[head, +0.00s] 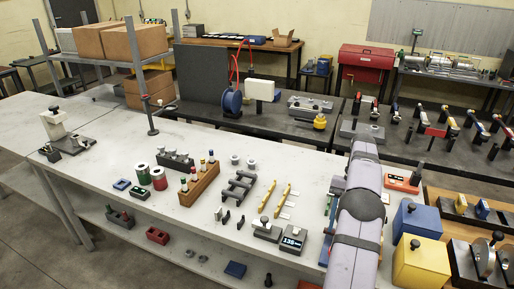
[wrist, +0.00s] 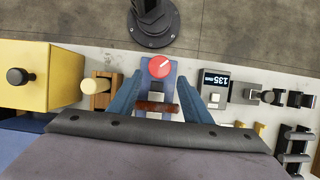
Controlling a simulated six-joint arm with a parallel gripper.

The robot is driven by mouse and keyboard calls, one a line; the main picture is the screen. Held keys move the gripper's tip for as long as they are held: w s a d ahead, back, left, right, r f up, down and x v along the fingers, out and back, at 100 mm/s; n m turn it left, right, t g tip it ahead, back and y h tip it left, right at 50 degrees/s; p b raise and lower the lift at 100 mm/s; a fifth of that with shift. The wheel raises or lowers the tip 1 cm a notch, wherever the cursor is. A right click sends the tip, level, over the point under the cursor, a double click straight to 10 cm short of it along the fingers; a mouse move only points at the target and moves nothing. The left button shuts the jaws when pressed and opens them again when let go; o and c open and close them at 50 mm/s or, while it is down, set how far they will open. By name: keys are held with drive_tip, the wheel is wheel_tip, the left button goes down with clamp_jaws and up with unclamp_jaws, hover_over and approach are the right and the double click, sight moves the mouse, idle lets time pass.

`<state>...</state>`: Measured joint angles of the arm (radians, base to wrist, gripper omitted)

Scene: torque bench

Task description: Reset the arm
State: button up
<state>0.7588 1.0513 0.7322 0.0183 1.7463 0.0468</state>
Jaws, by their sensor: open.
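My gripper (wrist: 160,96) shows in the wrist view as two blue fingers standing apart, with nothing held between them. Below and between them lies a slate-blue fixture with a red round knob (wrist: 160,66), a small grey block and a dark red bar. I cannot tell how high the fingers are above it. In the head view my lilac-grey arm reaches over the right part of the bench, and my gripper is hidden there.
A digital gauge (head: 292,240) stands left of my arm, and a yellow box (head: 420,262) and blue box (head: 418,222) stand right of it. A wooden block (head: 200,184) with several screwdrivers stands mid-bench (head: 105,165). The bench's left part is mostly clear.

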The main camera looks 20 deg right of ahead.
drive_tip(key=w+a+r+n+h, duration=0.1)
drive_tip(key=a+n, duration=0.1)
drive_tip(key=a, duration=0.7)
drive_tip(key=w+a+r+n+h, duration=0.1)
drive_tip(key=a+r+n, duration=0.1)
drive_tip(key=a, duration=0.6)
drive_tip(key=s+a+f+n+t, duration=0.1)
drive_tip(key=s+a+f+n, duration=0.1)
drive_tip(key=s+a, duration=0.5)
drive_tip(key=s+a+f+n+t+h, duration=0.1)
drive_tip(key=s+a+f+n+t, duration=0.1)
drive_tip(key=s+a, duration=0.6)
drive_tip(key=shift+s+a+n, duration=0.2)
drive_tip(key=shift+a+n, duration=0.3)
drive_tip(key=shift+n, duration=0.1)
drive_tip(key=shift+f, duration=0.15)
wheel_tip(320, 180, down, 15)
drive_tip(key=b, duration=1.4)
drive_tip(key=shift+b, duration=0.4)
